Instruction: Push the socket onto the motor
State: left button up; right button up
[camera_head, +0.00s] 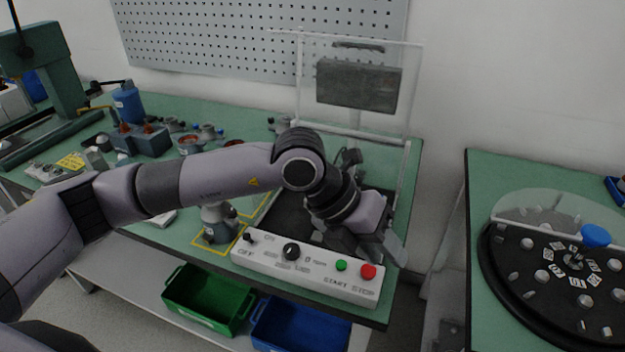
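My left arm reaches in from the left across the bench to the test station. My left gripper (385,243) points down behind the right end of the white control panel (305,272). Its fingertips are mostly hidden, so I cannot tell whether it is open or shut, or whether it holds anything. A grey motor-like part (217,222) stands in a yellow-outlined square left of the panel, partly under my forearm. I cannot make out the socket, or any motor at the gripper; my wrist covers much of the station's dark base (285,222). My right gripper is not in view.
A raised transparent cover (412,95) with a grey block stands behind my wrist. The panel has knobs, a green button and a red button. Green (208,300) and blue (300,328) bins sit below. A black round tray (545,265) lies on the right table. Parts crowd the bench's back left.

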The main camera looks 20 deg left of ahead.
pick_arm(q)
jog(key=w+a+r+n+t+y, duration=0.25)
jog(key=w+a+y, duration=0.5)
jog(key=a, duration=0.45)
jog(key=shift+t+h, duration=0.25)
jog(key=shift+t, duration=0.2)
jog(key=w+f+b, duration=0.1)
jog(key=f, duration=0.1)
jog(key=w+a+f+b, duration=0.1)
jog(key=w+f, duration=0.1)
jog(key=f, duration=0.1)
jog(key=shift+w+a, duration=0.1)
jog(key=b+x, duration=0.3)
jog(key=b, duration=0.3)
jog(key=shift+f, duration=0.1)
jog(key=f+b, duration=0.1)
jog(key=b, duration=0.2)
jog(key=shift+w+f, duration=0.15)
jog(key=shift+w, duration=0.2)
